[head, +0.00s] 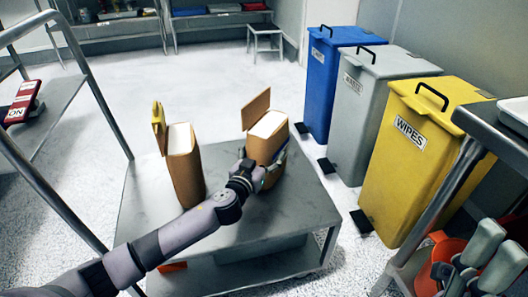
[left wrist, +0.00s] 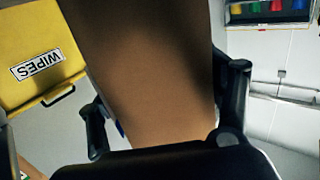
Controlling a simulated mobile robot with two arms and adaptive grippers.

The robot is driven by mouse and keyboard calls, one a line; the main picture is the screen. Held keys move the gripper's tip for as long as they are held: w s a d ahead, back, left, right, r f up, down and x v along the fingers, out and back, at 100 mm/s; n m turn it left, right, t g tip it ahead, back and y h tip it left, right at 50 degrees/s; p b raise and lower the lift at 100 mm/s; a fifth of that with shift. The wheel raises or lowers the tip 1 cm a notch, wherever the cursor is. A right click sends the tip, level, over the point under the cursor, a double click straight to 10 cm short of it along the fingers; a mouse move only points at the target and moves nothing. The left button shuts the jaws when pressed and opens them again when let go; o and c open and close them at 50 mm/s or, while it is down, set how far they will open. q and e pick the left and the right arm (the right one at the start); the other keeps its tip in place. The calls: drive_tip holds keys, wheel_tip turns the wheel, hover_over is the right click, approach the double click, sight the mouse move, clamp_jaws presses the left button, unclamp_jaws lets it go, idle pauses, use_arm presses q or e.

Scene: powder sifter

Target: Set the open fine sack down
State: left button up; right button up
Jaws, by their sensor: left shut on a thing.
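Two open brown sacks with white powder showing at the top are at the metal cart (head: 140,215). The right sack (head: 268,135) has a brown flap standing up and stays upright. My left gripper (head: 262,172) is shut around its lower part. In the left wrist view the brown sack (left wrist: 145,75) fills the middle, with a finger on each side. I cannot tell whether its bottom touches the cart top, as the gripper hides it. The left sack (head: 184,165) stands upright on the cart with a yellow piece at its top. No label tells which is fine.
Blue (head: 330,75), grey (head: 375,105) and yellow (head: 405,150) lidded bins stand right of the cart. A metal counter (head: 495,130) is at the far right. The cart top is bare in front of and between the sacks. A metal rail frame (head: 100,95) rises at the left.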

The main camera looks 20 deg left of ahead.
use_arm(q)
drive_tip(key=o, duration=2)
drive_tip(key=shift+s, duration=0.15)
